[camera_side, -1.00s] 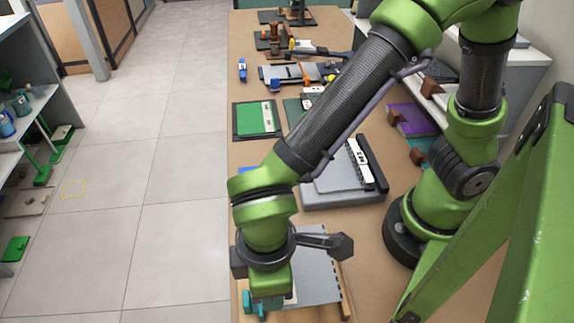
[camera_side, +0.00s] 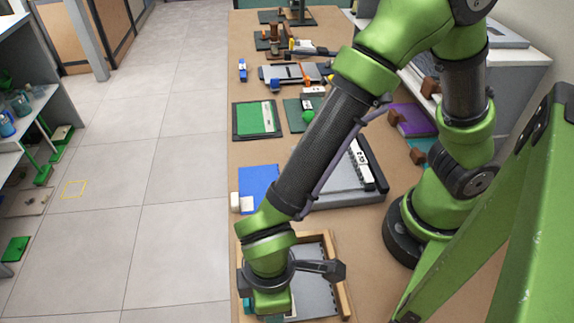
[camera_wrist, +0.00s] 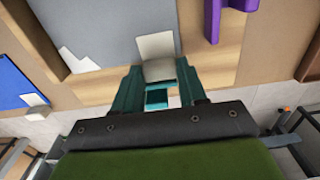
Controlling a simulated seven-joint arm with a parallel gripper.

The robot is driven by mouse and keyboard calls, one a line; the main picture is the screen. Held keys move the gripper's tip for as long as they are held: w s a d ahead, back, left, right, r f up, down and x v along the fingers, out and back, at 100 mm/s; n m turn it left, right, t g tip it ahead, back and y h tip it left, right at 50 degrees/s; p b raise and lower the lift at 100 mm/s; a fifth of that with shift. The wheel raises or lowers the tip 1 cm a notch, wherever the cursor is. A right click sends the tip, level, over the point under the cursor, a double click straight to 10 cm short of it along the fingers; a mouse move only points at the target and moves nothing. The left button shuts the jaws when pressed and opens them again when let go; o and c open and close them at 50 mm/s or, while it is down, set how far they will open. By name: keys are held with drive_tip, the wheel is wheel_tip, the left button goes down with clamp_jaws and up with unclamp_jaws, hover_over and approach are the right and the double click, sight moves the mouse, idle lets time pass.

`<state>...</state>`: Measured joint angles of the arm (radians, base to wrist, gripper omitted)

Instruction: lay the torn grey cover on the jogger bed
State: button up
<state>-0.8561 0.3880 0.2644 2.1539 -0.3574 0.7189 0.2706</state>
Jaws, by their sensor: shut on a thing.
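The torn grey cover (camera_side: 312,290) is a flat grey sheet with a ragged right edge in the side view. It lies within the wooden walls of the jogger bed (camera_side: 341,277), low in the frame. Whether it rests flat on the floor of the bed cannot be told. In the wrist view the cover (camera_wrist: 105,28) fills the upper left, with pale patches at its near edge. My gripper (camera_wrist: 160,84) has teal fingers shut on a pale part at that edge. In the side view my gripper (camera_side: 262,310) is at the bed's near left, its tips mostly hidden by my wrist.
A blue pad (camera_side: 258,182) with a white block (camera_side: 243,203) lies just beyond the bed. A grey trimmer-like device (camera_side: 345,188) stands behind to the right. A green board (camera_side: 256,120) and purple folder (camera_side: 412,118) lie further back. The floor is left of the table.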

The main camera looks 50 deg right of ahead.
drive_tip(key=shift+f, duration=0.25)
idle(0.6)
drive_tip(key=o, duration=1)
wheel_tip(320, 180, up, 17)
drive_tip(key=w+d+r+m+t, duration=0.1)
drive_tip(key=d+m, duration=0.3)
drive_tip(key=d, duration=0.5)
drive_tip(key=w+d+r+m+t+y, duration=0.1)
drive_tip(key=w+d+r+m+t, duration=0.1)
drive_tip(key=d, duration=0.7)
drive_tip(key=w+d+r+m+t+y, duration=0.1)
drive_tip(key=w+d+r+m+t, duration=0.1)
drive_tip(key=w+d+m+t, duration=0.2)
drive_tip(key=shift+w+d+r+m, duration=0.1)
drive_tip(key=shift+w+d+m, duration=0.15)
drive_tip(key=shift+d+m, duration=0.8)
drive_tip(key=shift+w+d+r+m, duration=0.15)
drive_tip(key=shift+d+m, duration=0.4)
drive_tip(key=shift+d, duration=0.9)
